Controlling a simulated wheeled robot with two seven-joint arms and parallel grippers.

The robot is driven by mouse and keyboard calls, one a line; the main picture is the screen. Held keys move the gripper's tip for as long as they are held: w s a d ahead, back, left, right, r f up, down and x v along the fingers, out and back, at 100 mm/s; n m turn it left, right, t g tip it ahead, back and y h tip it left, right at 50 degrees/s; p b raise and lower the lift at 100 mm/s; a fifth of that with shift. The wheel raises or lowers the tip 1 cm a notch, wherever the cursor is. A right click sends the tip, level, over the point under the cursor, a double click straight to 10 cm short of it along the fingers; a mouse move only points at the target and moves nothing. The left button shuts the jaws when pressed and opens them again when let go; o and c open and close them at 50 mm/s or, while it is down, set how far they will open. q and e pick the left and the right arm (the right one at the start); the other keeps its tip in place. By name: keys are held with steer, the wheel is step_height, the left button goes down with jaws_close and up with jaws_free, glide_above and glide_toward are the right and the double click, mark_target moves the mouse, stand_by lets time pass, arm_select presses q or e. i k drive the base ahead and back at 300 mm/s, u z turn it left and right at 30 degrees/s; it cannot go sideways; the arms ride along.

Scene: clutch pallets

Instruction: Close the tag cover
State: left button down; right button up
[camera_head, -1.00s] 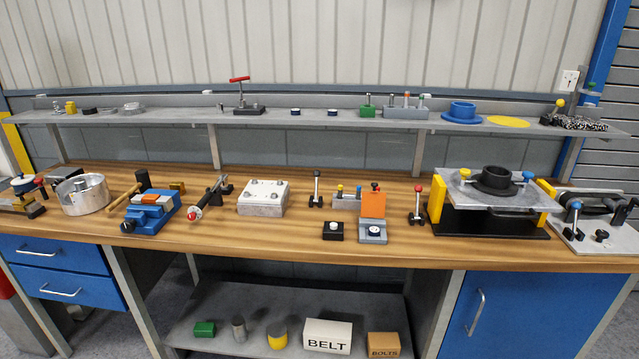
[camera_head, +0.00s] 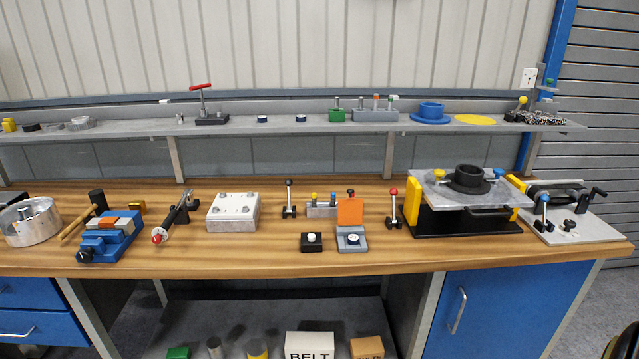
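The tag cover is most likely the orange plate (camera_head: 350,212), which stands raised at the back of a small grey base (camera_head: 352,247) on the workbench. A small black knob is at the plate's top edge. A round white-topped dial (camera_head: 352,239) on a dark ring sits uncovered on the base in front of the plate. Neither of my grippers is in view.
A red-knobbed lever (camera_head: 394,209) and a large plate fixture (camera_head: 468,190) stand to the right. Bare wood (camera_head: 400,252) lies along the front edge. A shelf (camera_head: 270,124) runs behind.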

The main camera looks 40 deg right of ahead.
mark_target(350, 210)
steer(key=i, duration=0.9)
steer(key=z, duration=2.15)
